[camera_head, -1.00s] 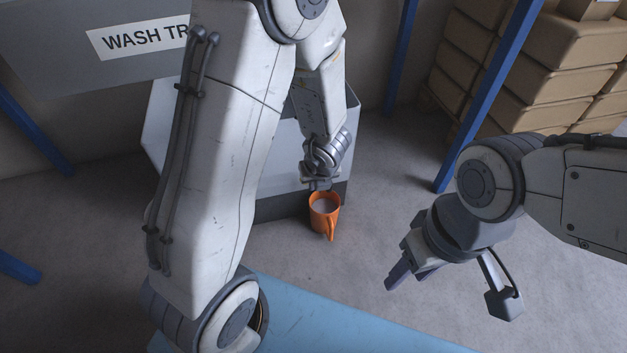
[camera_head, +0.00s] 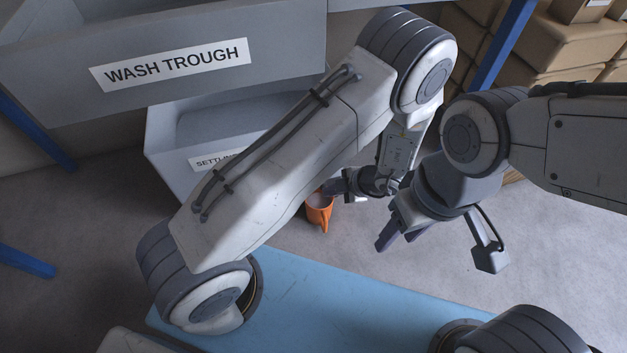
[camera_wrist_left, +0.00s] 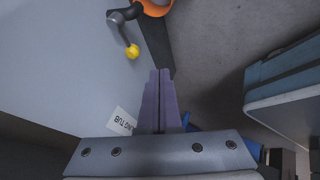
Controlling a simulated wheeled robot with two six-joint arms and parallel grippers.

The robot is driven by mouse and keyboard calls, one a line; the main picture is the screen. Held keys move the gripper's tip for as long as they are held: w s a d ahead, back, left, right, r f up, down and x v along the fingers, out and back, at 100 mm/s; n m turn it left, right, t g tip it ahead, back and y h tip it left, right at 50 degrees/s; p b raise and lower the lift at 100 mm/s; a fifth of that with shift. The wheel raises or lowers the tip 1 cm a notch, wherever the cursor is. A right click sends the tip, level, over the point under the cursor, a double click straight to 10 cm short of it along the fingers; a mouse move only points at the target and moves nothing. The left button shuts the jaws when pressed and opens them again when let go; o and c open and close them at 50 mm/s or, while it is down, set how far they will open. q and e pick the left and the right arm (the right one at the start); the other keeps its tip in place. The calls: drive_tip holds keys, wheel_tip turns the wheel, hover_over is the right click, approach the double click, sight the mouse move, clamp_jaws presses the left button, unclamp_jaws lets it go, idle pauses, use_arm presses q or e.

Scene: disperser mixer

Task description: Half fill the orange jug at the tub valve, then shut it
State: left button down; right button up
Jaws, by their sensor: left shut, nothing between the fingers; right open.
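The orange jug (camera_head: 319,212) stands upright on the floor against the tub (camera_head: 172,150), with pale grey contents inside its rim. In the left wrist view, part of the jug (camera_wrist_left: 159,9) shows at the top edge under the grey valve (camera_wrist_left: 117,22), whose lever ends in a yellow knob (camera_wrist_left: 132,51). My left gripper (camera_wrist_left: 159,73) is shut and empty, its purple fingers apart from the knob. In the head view its wrist is just right of the jug and the fingers are hard to make out. My right gripper (camera_head: 400,240) is open and empty, right of the jug.
A wash trough (camera_head: 60,90) hangs above the tub. A blue platform (camera_head: 320,300) lies in front. Stacked cardboard boxes (camera_head: 540,50) and blue posts (camera_head: 500,50) stand at the back right. My two arms are close together near the jug, with some bare floor around it.

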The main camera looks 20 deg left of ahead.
use_arm(q)
drive_tip(key=w+a+f+b, duration=0.4)
drive_tip(key=a+f+b, duration=0.3)
drive_tip(key=a, duration=0.1)
drive_tip(key=shift+w+f+b, duration=0.35)
drive_tip(key=shift+w+f, duration=0.05)
